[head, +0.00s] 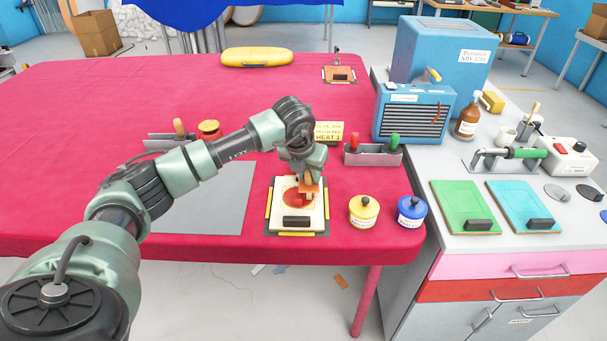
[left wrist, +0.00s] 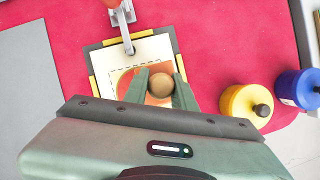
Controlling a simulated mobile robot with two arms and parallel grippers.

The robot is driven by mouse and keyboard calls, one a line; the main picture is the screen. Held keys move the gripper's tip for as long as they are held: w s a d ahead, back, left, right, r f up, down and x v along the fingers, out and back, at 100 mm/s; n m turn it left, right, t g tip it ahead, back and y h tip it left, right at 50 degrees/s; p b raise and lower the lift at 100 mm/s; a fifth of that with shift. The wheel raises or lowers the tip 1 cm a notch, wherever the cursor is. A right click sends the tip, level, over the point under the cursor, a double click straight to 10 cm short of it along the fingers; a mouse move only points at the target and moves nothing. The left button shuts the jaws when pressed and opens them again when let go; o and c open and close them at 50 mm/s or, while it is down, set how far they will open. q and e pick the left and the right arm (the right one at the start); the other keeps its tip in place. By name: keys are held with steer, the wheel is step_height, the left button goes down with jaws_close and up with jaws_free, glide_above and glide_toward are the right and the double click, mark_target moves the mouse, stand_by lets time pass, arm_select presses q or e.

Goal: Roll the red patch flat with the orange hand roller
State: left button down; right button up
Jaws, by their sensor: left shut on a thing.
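The pale board (head: 282,184) lies on a dark base with yellow edge strips, near the front of the red table. A red patch (head: 292,199) is on it, partly covered. My left gripper (head: 308,180) is shut on the orange hand roller (head: 309,189), directly over the patch. In the left wrist view, a round wooden knob, seemingly the roller's handle end (left wrist: 160,86), sits between the fingers of my left gripper (left wrist: 162,88). Whether the roller touches the patch I cannot tell. My right gripper is not in view.
Yellow (head: 363,211) and blue (head: 411,211) jars stand right of the board. A grey sheet (head: 205,200) lies left. A metal clamp (left wrist: 125,30) reaches over the board's far edge. A tool holder (head: 372,156) and HEAT 1 sign (head: 329,131) stand behind.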

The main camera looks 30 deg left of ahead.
arm_select(q)
steer(key=shift+s+a+b, duration=0.2)
steer(key=shift+s+a, duration=0.35)
steer(key=shift+a, duration=0.3)
steer(key=shift+s+a+b, duration=0.2)
steer(key=shift+s+a, duration=0.3)
steer(key=shift+a, duration=0.35)
steer(key=shift+s+a+b, duration=0.2)
steer(key=shift+s+a, duration=0.35)
steer(key=shift+a, duration=0.3)
step_height(320, 180, up, 7)
steer(key=p, duration=0.4)
